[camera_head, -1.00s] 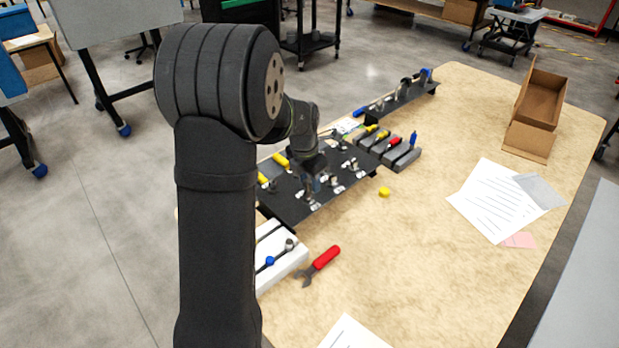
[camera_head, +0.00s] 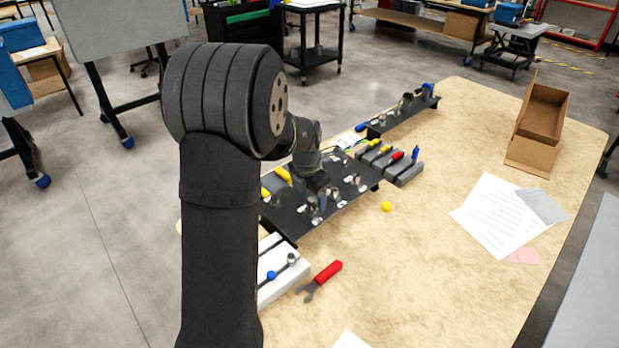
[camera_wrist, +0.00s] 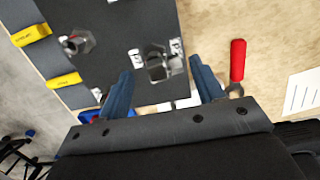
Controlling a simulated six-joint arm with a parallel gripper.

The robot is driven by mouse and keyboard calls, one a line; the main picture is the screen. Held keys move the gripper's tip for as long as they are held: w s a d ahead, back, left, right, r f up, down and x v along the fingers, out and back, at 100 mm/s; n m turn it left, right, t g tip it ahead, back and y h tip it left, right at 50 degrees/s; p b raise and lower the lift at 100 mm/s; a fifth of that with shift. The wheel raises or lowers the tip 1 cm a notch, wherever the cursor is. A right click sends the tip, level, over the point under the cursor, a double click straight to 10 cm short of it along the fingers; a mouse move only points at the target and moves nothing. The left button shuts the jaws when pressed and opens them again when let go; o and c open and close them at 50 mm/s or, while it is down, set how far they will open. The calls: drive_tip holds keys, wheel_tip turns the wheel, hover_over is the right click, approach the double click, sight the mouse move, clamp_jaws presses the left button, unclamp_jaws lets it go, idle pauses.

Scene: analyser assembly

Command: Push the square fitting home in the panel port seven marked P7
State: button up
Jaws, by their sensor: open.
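The black panel (camera_head: 290,219) lies on the table, with several metal fittings and white labels on it. It also fills the upper middle of the wrist view (camera_wrist: 109,30). My gripper (camera_wrist: 163,88) is open and empty, its two blue fingers apart. A grey metal fitting with a squarish outline (camera_wrist: 157,66) stands on the panel just beyond the fingertips, in line with the gap. Its label is too small to read, so I cannot tell whether this is P7 or how deep the fitting sits. In the head view my gripper (camera_head: 322,199) is low over the panel, partly hidden by my wrist.
A red-handled wrench (camera_head: 325,278) lies in front of the panel; its handle shows in the wrist view (camera_wrist: 238,60). A white tray (camera_head: 290,285) is at the panel's near end. Yellow blocks (camera_wrist: 64,81) stand along one panel edge. The table's middle right is clear around a small yellow piece (camera_head: 386,206).

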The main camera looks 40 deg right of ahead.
wheel_tip(320, 180, up, 17)
drive_tip(key=a, duration=0.2)
drive_tip(key=shift+f, duration=0.15)
drive_tip(key=shift+f, duration=0.15)
drive_tip(key=f, duration=0.5)
drive_tip(key=d+f, duration=0.1)
drive_tip(key=f, duration=0.5)
drive_tip(key=d+f, duration=0.1)
drive_tip(key=f, duration=0.5)
drive_tip(key=shift+r, duration=0.15)
